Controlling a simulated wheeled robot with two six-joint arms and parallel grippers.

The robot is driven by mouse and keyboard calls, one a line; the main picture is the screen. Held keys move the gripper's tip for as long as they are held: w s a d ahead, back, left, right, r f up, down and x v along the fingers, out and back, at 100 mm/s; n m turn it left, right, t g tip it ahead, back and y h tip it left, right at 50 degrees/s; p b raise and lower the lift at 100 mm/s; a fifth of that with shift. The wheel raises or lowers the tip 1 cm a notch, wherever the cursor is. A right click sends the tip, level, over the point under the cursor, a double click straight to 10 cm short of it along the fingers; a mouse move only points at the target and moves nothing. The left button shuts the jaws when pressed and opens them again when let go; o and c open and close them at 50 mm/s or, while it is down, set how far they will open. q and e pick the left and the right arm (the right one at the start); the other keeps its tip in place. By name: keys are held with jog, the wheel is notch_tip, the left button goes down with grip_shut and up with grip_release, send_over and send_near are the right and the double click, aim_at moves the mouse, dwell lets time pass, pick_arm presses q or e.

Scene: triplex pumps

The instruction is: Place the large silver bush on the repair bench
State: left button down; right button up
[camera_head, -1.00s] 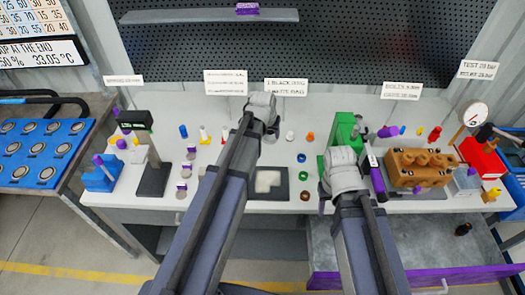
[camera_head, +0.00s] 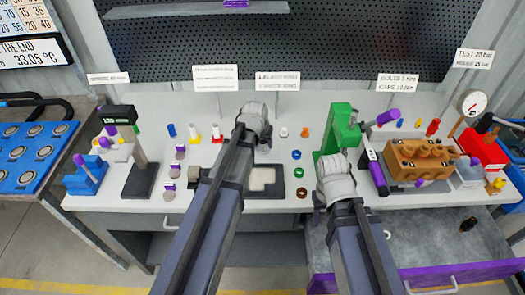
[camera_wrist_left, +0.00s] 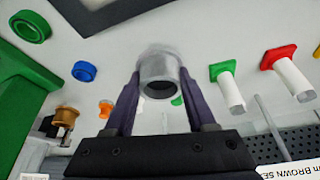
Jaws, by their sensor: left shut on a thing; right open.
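The silver bush (camera_wrist_left: 158,74) is a short hollow cylinder with a dark bore, seen in the left wrist view. My left gripper (camera_wrist_left: 158,84) is shut on it, with one purple finger on each side. In the head view the dark left gripper (camera_head: 264,143) is above the white-topped bench (camera_head: 225,202), behind the grey mat; my wrist hides its fingers and the bush. My right gripper (camera_head: 318,207) is open near the bench's front edge, mostly covered by its own wrist. I see nothing in it.
A dark grey mat (camera_head: 286,187) lies at the bench's middle. A column of coloured rings (camera_head: 297,155) stands right of it. A green press (camera_head: 340,125) and orange pump block (camera_head: 420,160) are further right. A scale (camera_head: 140,180) and blue holder (camera_head: 88,175) are left.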

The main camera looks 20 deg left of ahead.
aim_at(262, 147)
pick_arm(q)
jog(key=shift+f+b, duration=0.9)
jog(key=shift+f, duration=0.5)
jog(key=shift+f, duration=0.15)
jog(key=shift+c, duration=1.1)
grip_release()
jog(key=shift+r, duration=0.2)
jog(key=p+v, duration=1.1)
jog(key=v, duration=0.1)
jog(key=s+d+m+g, duration=0.2)
jog(key=s+d, duration=0.4)
jog(key=s, duration=0.3)
jog(key=s+d+f+m+g+y, duration=0.1)
jog(key=s+d+m+g, duration=0.1)
jog(key=s+d, duration=0.5)
jog(key=s, duration=0.2)
jog(key=shift+s+d+f+g, duration=0.15)
jog(key=shift+s+f+g, duration=0.15)
jog(key=shift+g, duration=0.1)
